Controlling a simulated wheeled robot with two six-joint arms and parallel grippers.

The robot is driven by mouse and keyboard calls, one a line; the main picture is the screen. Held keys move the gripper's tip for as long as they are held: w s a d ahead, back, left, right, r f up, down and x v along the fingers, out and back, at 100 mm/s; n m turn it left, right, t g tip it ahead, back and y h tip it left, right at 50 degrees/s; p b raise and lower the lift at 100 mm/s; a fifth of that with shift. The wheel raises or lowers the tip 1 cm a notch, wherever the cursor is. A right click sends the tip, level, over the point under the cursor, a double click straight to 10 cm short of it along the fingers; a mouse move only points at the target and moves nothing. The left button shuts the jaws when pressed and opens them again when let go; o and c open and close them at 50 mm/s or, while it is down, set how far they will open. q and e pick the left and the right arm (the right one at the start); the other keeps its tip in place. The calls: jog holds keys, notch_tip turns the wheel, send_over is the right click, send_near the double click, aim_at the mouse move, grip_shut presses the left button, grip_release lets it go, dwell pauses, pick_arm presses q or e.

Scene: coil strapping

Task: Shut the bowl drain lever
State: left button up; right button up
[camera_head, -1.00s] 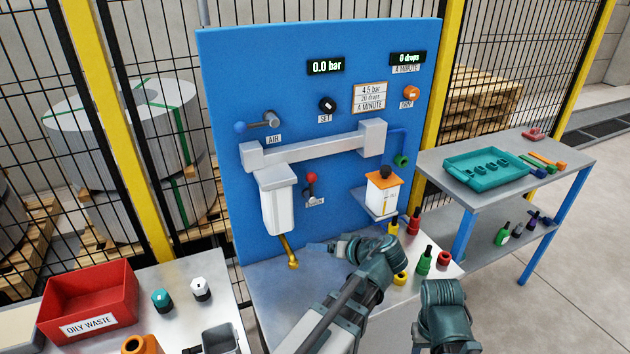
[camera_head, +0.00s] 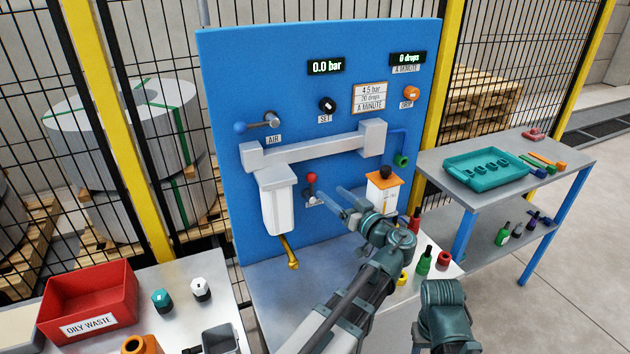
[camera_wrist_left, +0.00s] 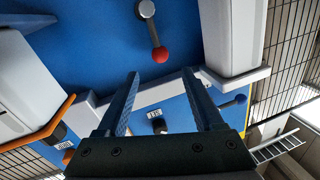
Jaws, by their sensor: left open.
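A short lever with a red ball knob (camera_head: 311,178) is on the blue panel, right of the white filter bowl (camera_head: 278,205). Its knob points up in the head view. A brass drain pipe (camera_head: 290,254) hangs under the bowl. In the left wrist view, which looks upside down, the red knob (camera_wrist_left: 160,54) lies just beyond the fingertips, with its grey pivot above. My left gripper (camera_head: 330,192) is open and empty, its fingers close to the lever on its right side. I see no contact. The label by the lever is partly hidden.
An orange-topped white reservoir (camera_head: 382,190) stands right of my left gripper. The blue-knobbed air lever (camera_head: 240,127) is at upper left. Small bottles, such as a green one (camera_head: 424,262), stand at the bench's right. The bench top (camera_head: 275,290) is clear at left.

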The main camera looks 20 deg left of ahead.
aim_at(315, 180)
pick_arm(q)
jog(key=x, duration=0.9)
grip_shut()
dwell(1.3)
